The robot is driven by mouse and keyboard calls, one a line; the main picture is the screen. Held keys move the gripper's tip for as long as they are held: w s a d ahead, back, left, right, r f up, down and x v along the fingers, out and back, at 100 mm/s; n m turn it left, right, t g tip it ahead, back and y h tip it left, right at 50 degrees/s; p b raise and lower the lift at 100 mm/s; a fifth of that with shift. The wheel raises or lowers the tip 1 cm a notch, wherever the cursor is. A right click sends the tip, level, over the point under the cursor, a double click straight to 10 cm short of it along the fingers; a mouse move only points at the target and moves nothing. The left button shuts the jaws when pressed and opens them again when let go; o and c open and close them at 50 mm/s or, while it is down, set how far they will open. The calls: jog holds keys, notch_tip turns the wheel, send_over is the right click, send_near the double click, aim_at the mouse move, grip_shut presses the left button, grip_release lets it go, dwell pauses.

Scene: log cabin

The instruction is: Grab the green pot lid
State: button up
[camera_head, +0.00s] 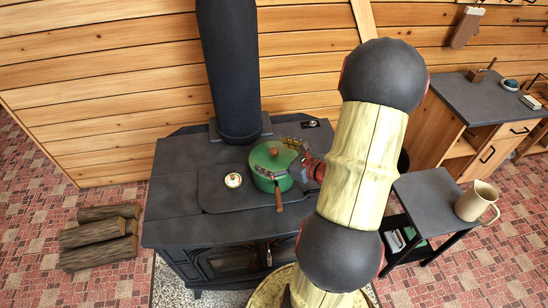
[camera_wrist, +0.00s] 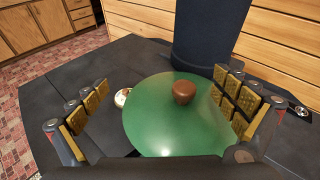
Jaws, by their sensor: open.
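The green pot lid (camera_head: 268,157) sits on a green pot (camera_head: 264,184) on the dark stove. It has a brown round knob (camera_head: 274,152). In the wrist view the green lid (camera_wrist: 160,121) fills the middle, with its brown knob (camera_wrist: 184,92) right of centre. My gripper (camera_wrist: 166,106) is open, its yellow-padded fingers spread to the left and right of the lid. In the head view my gripper (camera_head: 290,165) is at the right side of the pot, partly hiding it. I cannot tell whether any finger touches the lid.
A small white lidded jar (camera_head: 233,181) stands on the stove (camera_head: 175,190) left of the pot. The black stovepipe (camera_head: 228,70) rises behind. Logs (camera_head: 98,240) lie on the floor at left. The stove's left top is clear.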

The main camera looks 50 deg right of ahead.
aim_at(271, 149)
jog(key=d, duration=0.1)
jog(key=s+d+f+m+h, duration=0.1)
jog(key=shift+s+d+f+m, duration=0.1)
jog(key=shift+d+f+m, duration=0.05)
jog(key=shift+d+m, duration=0.2)
jog(key=b+x, duration=0.1)
jog(key=x, duration=0.2)
jog(key=b+x, duration=0.1)
jog(key=x, duration=0.2)
jog(key=shift+w+d, duration=0.25)
jog(key=shift+w, duration=0.1)
jog(key=shift+w+d, duration=0.1)
jog(key=shift+w, duration=0.25)
jog(key=shift+c, duration=0.4)
